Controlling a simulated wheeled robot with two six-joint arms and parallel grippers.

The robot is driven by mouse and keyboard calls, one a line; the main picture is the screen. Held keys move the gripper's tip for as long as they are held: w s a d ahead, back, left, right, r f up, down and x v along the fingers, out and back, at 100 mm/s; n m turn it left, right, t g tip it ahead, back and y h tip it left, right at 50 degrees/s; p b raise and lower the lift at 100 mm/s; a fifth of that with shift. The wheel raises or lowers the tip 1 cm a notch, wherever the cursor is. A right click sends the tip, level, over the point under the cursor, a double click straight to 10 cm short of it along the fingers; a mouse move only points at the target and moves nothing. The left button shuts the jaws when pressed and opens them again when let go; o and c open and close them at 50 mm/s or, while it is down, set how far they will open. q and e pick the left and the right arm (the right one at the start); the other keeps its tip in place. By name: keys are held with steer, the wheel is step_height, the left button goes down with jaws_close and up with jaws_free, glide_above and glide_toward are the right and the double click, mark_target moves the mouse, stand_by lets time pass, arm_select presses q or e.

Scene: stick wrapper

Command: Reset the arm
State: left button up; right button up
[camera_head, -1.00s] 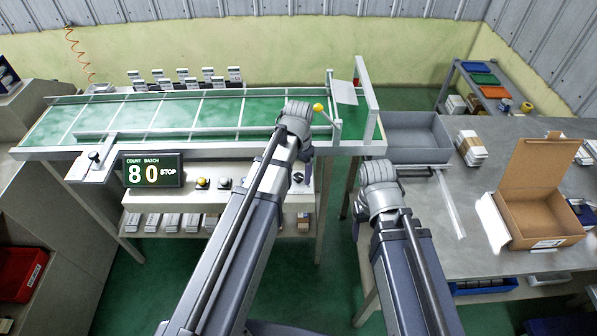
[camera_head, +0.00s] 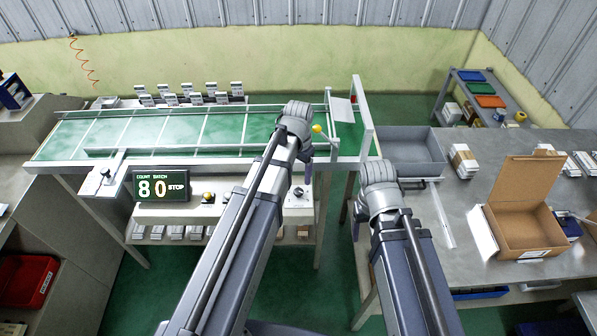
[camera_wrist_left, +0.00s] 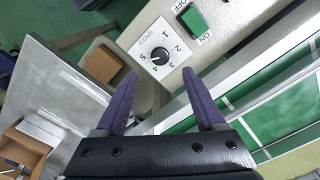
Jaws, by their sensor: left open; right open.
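My left gripper (camera_wrist_left: 161,82) is open and empty in the left wrist view, its two purple fingers apart. They point towards a panel with a black speed dial (camera_wrist_left: 160,56) and a green on/off switch (camera_wrist_left: 192,20). In the head view my left arm reaches up the middle, and its wrist (camera_head: 296,118) overlaps the front of the green conveyor (camera_head: 225,127); its fingers are mostly hidden. My right arm is beside it on the right, bent at the wrist; the right gripper (camera_head: 378,183) is near the grey tray (camera_head: 410,157), its fingers hidden. Nothing shows held.
A red bin (camera_head: 28,280) is at lower left. Green floor lies between the benches.

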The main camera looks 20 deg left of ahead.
arm_select(q)
steer(key=s+d, duration=0.5)
steer(key=s, duration=0.2)
steer(key=s+d+f+y+b, duration=0.1)
steer(key=s+d, duration=0.4)
steer(key=s, duration=0.3)
steer(key=shift+d+f+n+b, duration=0.25)
steer(key=shift+d+n+b, duration=0.05)
steer(key=shift+d, duration=0.05)
